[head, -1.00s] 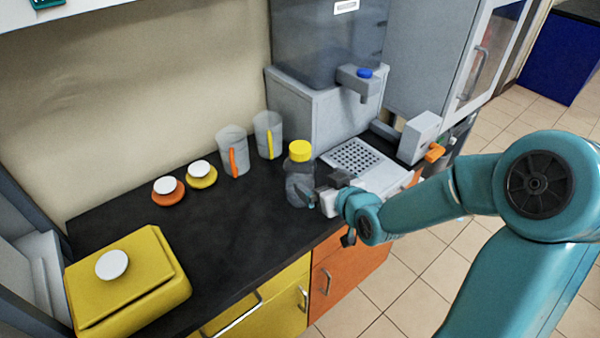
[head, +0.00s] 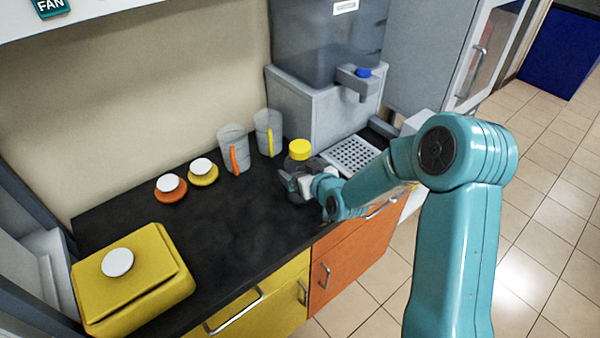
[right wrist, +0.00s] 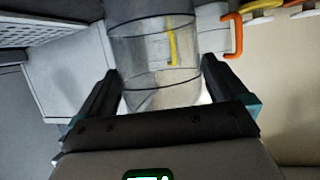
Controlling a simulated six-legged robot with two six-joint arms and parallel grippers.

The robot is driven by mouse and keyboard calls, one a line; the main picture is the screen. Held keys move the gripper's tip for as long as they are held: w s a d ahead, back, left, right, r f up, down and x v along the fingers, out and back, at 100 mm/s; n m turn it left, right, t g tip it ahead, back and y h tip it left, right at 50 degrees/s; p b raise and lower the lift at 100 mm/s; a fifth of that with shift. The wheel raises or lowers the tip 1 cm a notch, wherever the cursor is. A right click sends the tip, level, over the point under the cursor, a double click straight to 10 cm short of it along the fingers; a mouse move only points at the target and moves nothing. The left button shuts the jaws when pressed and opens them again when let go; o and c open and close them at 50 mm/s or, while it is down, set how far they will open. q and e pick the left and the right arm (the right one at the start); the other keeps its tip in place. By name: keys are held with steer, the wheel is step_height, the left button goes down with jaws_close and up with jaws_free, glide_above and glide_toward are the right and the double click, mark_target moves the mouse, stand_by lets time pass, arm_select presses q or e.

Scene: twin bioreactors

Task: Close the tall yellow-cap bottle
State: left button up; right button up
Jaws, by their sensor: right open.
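The tall bottle with a yellow cap (head: 299,149) stands upright on the black counter, its grey see-through body partly hidden behind my right gripper. The yellow cap sits at the bottle's top; I cannot tell whether it is tight. My right gripper (head: 292,184) is at the bottle's body, below the cap. In the right wrist view the clear bottle body (right wrist: 150,60) stands between the two open fingers (right wrist: 160,92), with the cap out of view. My left gripper is not in view.
Two clear jugs, one with an orange handle (head: 233,158) and one with a yellow handle (head: 270,140), stand behind the bottle. A grey dispenser (head: 310,105) with a perforated tray (head: 352,155) is to the right. Orange and yellow discs with white knobs and a yellow box (head: 150,265) are left.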

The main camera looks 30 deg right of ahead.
mark_target(300, 146)
steer(key=shift+w+f, duration=0.3)
steer(key=shift+w, duration=0.35)
steer(key=shift+s, duration=0.1)
steer(key=shift+d+r, duration=0.1)
steer(key=c, duration=1.3)
step_height(300, 146, up, 12)
steer(key=shift+b, duration=0.35)
step_height(300, 146, up, 8)
steer(key=p, duration=0.2)
